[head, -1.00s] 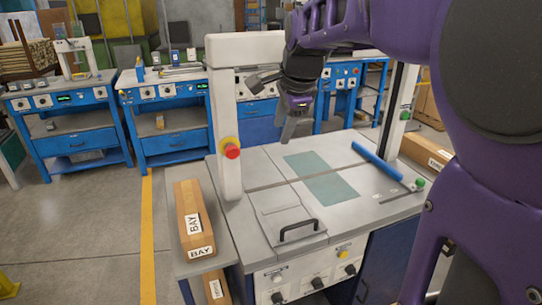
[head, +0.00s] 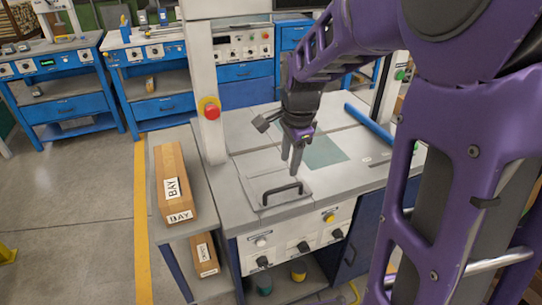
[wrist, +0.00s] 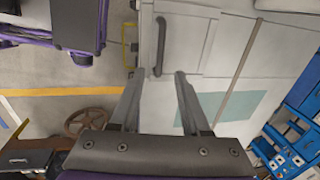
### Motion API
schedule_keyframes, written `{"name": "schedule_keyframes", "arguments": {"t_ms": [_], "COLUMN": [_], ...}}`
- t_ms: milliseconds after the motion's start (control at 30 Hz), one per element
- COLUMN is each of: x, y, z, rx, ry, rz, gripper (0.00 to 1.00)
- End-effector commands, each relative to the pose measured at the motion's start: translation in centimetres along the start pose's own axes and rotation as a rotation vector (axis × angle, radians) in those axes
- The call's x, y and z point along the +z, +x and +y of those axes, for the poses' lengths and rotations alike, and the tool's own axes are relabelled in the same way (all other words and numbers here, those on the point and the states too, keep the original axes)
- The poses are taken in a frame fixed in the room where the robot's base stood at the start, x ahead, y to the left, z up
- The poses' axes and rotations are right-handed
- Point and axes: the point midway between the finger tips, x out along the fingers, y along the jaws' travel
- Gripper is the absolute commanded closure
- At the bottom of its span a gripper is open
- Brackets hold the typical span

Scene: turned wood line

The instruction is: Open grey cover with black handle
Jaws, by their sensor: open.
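The grey cover (head: 258,184) lies flat and closed in the front left part of the machine's worktop (head: 240,128). Its black bar handle (head: 283,192) stands up near the cover's front edge. In the wrist view the cover (wrist: 196,42) is ahead of the fingers, with the handle (wrist: 160,45) upright in the picture. My gripper (head: 291,167) is open and points down over the cover, apart from the handle. In the wrist view my gripper (wrist: 159,76) shows two spread, empty fingers, with the handle's near end lying roughly between their tips.
A teal pad (head: 325,151) and a blue bar (head: 369,125) lie behind and to the right. A white post with a red button (head: 212,112) stands at the left. A side shelf holds a BAY box (head: 172,180). Knobs (head: 304,247) line the front panel.

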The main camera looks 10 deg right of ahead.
Motion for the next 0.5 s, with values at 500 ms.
{"name": "schedule_keyframes", "arguments": {"t_ms": [500], "x": [0.1], "y": [8.8], "z": [0.0], "rx": [0.001], "ry": [0.000], "rz": [-0.001], "gripper": [0.53]}}
